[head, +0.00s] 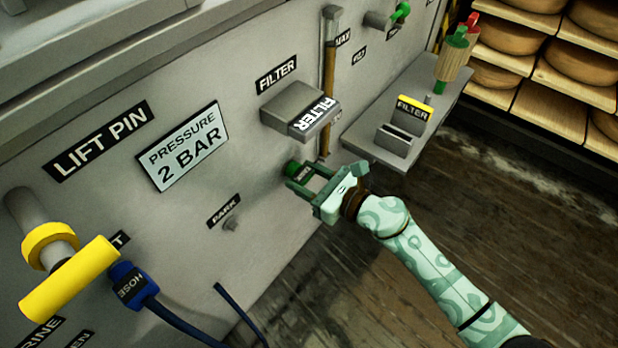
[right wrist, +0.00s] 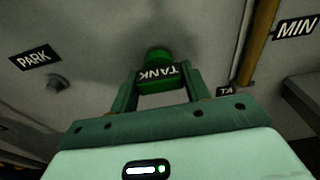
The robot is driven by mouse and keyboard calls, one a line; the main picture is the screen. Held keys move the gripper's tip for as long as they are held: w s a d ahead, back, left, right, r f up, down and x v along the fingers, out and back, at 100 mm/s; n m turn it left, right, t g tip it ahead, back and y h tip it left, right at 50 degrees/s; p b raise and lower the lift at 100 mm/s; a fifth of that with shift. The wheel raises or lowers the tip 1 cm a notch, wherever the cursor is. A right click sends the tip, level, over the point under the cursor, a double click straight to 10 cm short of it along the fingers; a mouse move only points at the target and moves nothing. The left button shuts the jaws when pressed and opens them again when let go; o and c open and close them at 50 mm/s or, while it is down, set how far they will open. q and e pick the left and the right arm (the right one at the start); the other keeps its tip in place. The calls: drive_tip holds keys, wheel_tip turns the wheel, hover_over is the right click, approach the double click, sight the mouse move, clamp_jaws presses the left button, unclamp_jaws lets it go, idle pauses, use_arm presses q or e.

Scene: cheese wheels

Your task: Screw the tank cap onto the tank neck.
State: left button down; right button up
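The green tank cap (head: 293,168), lettered TANK, is close to the grey machine panel, below the filter slot. My right gripper (head: 304,180) reaches it from the lower right, with its two green fingers on either side of it. In the right wrist view the cap (right wrist: 164,80) fills the gap between the fingertips, and the fingers appear closed on it. A round green part (right wrist: 158,56) shows just beyond the lettered face, against the panel. The tank neck cannot be made out apart from the cap, so I cannot tell whether they touch. My left gripper is out of view.
A yellow handle (head: 68,278) and a blue hose plug (head: 130,287) stick out at lower left. The filter box (head: 302,108) protrudes above my right gripper. A grey shelf (head: 372,150) holds a filter piece (head: 412,112). Cheese racks (head: 545,75) stand at right. Floor below is open.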

drive_tip(key=o, duration=0.4)
drive_tip(key=p+v, duration=0.1)
drive_tip(key=v, duration=0.1)
drive_tip(key=shift+s+d+r, duration=0.15)
drive_tip(key=shift+d, duration=0.15)
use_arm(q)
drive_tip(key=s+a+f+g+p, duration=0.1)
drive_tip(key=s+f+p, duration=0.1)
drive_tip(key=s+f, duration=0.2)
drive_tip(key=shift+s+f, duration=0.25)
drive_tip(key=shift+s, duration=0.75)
use_arm(e)
drive_tip(key=v, duration=1.3)
drive_tip(key=shift+s+d, duration=0.25)
drive_tip(key=shift+d, duration=0.05)
